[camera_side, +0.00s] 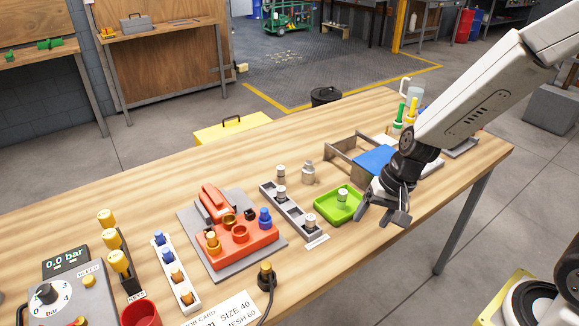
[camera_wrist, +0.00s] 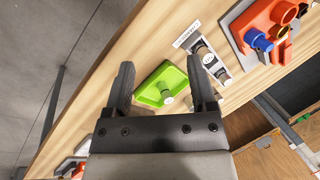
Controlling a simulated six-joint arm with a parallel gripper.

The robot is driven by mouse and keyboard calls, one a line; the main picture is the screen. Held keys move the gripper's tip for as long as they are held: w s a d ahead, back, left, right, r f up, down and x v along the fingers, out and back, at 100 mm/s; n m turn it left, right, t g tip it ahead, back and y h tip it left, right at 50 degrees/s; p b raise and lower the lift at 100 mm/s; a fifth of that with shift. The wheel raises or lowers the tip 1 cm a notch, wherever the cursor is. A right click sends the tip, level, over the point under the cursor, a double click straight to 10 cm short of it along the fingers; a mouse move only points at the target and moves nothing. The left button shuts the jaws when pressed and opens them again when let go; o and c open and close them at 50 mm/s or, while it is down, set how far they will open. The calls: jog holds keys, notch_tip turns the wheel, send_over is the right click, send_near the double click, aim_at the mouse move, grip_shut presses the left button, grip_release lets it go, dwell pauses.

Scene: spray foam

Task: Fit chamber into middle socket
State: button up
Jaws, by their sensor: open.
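A small silver-white cylinder, which looks like a chamber (camera_side: 343,194), stands in the green tray (camera_side: 345,216). It also shows in the wrist view (camera_wrist: 167,97), between my fingers in the picture. My gripper (camera_side: 381,214) is open and empty, to the right of the tray in the side view and apart from the cylinder. The red block (camera_side: 262,240) on a grey plate has a row of sockets. Its middle socket (camera_side: 240,233) looks empty, between an orange-gold fitting (camera_side: 213,241) and a blue fitting (camera_side: 265,217). The block also shows in the wrist view (camera_wrist: 262,35).
A grey rack (camera_side: 293,211) with several metal parts stands between the red block and the green tray. A white rack (camera_side: 176,273) with blue and orange parts is further left. A box with a blue panel (camera_side: 373,160) stands behind my gripper. A cable (camera_side: 270,295) lies in front.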

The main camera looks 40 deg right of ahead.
jog(key=s+d+r+n+h, duration=0.2)
jog(key=s+d+n+h, duration=0.1)
jog(key=n, duration=0.4)
jog(key=shift+s+d+t, duration=0.3)
jog(key=shift+s+d, duration=0.3)
jog(key=shift+s, duration=0.3)
jog(key=shift+o, duration=0.5)
jog(key=shift+w, duration=0.1)
jog(key=w+a+f+t, duration=0.1)
jog(key=w+f, duration=0.2)
jog(key=w, duration=1.6)
jog(key=w+a+f+t, duration=0.1)
jog(key=w+a+f, duration=0.1)
jog(key=w, duration=1.6)
jog(key=shift+w+f+m, duration=0.3)
jog(key=shift+w+f, duration=0.05)
jog(key=shift+f, duration=0.2)
jog(key=shift+f, duration=0.1)
